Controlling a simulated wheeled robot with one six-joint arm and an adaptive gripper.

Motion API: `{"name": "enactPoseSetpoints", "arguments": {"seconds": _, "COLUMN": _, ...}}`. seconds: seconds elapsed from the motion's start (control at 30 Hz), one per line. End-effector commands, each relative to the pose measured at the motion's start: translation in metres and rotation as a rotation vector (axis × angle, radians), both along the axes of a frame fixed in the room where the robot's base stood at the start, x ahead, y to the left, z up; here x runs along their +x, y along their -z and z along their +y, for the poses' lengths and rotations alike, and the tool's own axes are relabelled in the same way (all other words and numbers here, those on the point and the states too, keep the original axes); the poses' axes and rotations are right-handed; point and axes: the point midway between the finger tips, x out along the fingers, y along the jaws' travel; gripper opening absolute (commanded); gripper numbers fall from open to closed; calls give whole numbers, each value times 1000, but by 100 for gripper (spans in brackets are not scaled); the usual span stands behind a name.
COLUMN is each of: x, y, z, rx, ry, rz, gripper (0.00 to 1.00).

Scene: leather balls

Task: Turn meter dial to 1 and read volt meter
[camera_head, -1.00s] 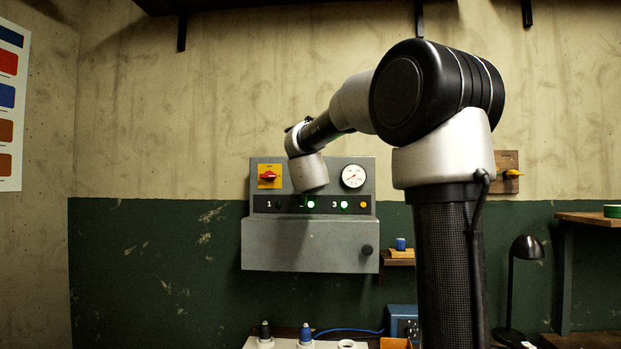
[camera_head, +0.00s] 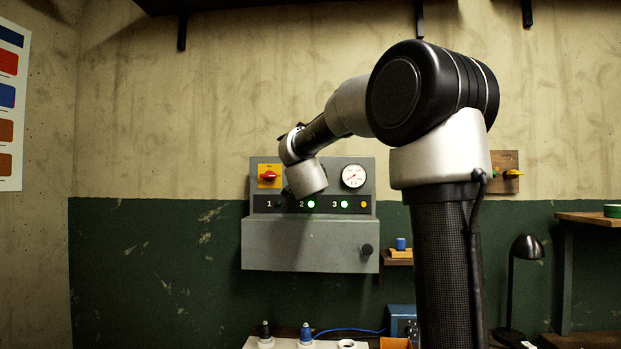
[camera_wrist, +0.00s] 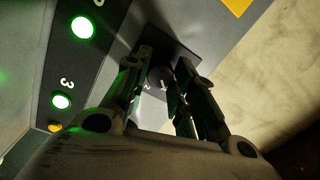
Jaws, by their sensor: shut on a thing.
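The dial (camera_wrist: 160,76) is a dark round knob on a dark square plate in the wrist view, with small numerals, apparently 1 and 2, beside it. My gripper (camera_wrist: 165,64) has its two fingers on either side of the dial, shut on it. In the head view my wrist hides the dial, and the fingers are hard to make out. The volt meter (camera_head: 353,176) is a round white gauge at the panel's upper right with a red needle pointing down-left. Its figures are too small to read.
The grey panel (camera_head: 310,245) has a red switch on a yellow plate (camera_head: 269,176). Green lamps 2 (camera_head: 311,204) and 3 (camera_head: 344,204) are lit, beside an amber lamp (camera_head: 363,204). A black knob (camera_head: 367,250) sits lower right.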

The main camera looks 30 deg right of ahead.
Motion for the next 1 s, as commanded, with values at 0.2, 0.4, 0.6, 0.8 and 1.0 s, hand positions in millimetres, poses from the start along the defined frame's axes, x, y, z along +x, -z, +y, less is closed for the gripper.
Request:
{"name": "enactPoseSetpoints", "arguments": {"seconds": 0.2, "x": 0, "y": 2, "z": 1, "rx": 60, "ry": -1, "rz": -37, "gripper": 2}}
{"name": "enactPoseSetpoints", "arguments": {"seconds": 0.4, "x": 0, "y": 2, "z": 1, "rx": 79, "ry": -1, "rz": -48, "gripper": 2}}
{"name": "enactPoseSetpoints", "arguments": {"seconds": 0.6, "x": 0, "y": 2, "z": 0, "rx": 79, "ry": -1, "rz": -49, "gripper": 2}}
{"name": "enactPoseSetpoints", "arguments": {"seconds": 0.8, "x": 0, "y": 2, "z": 1, "rx": 79, "ry": -1, "rz": -48, "gripper": 38}}
{"name": "enactPoseSetpoints", "arguments": {"seconds": 1.0, "x": 0, "y": 1, "z": 0, "rx": 77, "ry": 0, "rz": -50, "gripper": 48}}
